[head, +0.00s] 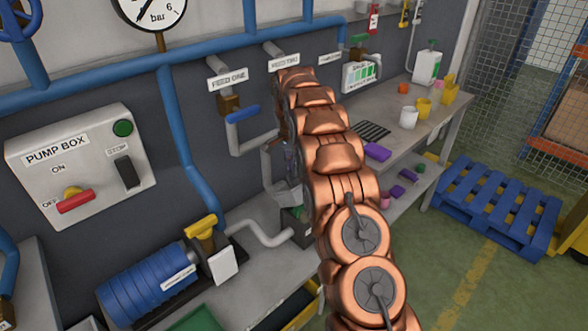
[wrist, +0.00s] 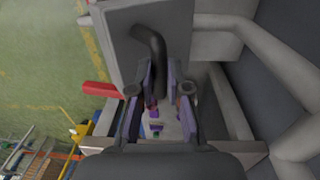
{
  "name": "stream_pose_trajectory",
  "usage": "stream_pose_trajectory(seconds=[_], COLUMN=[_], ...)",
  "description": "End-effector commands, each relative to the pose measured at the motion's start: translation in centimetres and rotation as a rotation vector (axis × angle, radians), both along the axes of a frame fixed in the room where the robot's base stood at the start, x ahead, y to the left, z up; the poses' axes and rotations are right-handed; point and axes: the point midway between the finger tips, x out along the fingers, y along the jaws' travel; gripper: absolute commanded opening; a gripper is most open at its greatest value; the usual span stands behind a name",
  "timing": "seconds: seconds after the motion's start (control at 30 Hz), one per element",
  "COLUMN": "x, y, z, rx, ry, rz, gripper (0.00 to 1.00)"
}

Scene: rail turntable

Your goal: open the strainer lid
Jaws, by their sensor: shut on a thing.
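The strainer is a box (head: 297,228) at the back of the bench, partly hidden by my arm in the head view. Its grey lid (wrist: 118,45) is a square plate with a black curved handle (wrist: 150,42). My gripper (wrist: 160,75) is shut on the handle, with one finger on each side of it. The lid (head: 288,194) looks tilted up from the box in the head view. A gap with the box's grey wall (wrist: 232,105) shows beside the lid in the wrist view. My fingertips are mostly hidden behind my arm in the head view.
Grey pipes (wrist: 280,55) run close to the strainer. A red lever (wrist: 102,89) is beside the lid. Cups and a white jug (head: 427,66) stand on the bench right.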

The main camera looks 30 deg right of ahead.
Motion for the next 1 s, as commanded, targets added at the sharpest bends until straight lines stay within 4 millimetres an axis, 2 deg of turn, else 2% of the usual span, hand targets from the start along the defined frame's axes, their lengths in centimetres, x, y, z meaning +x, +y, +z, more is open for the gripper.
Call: stream_pose_trajectory(seconds=[0.43,0.47,0.7,1.0], x=[0.01,0.02,0.06,0.1], y=[0.22,0.24,0.28,0.28], z=[-0.32,-0.32,-0.19,-0.06], rx=[0.002,0.002,0.001,0.001], ry=[0.005,0.005,0.004,0.002], rz=[0.002,0.002,0.003,0.003], gripper=[0.0,0.17,0.41,0.41])
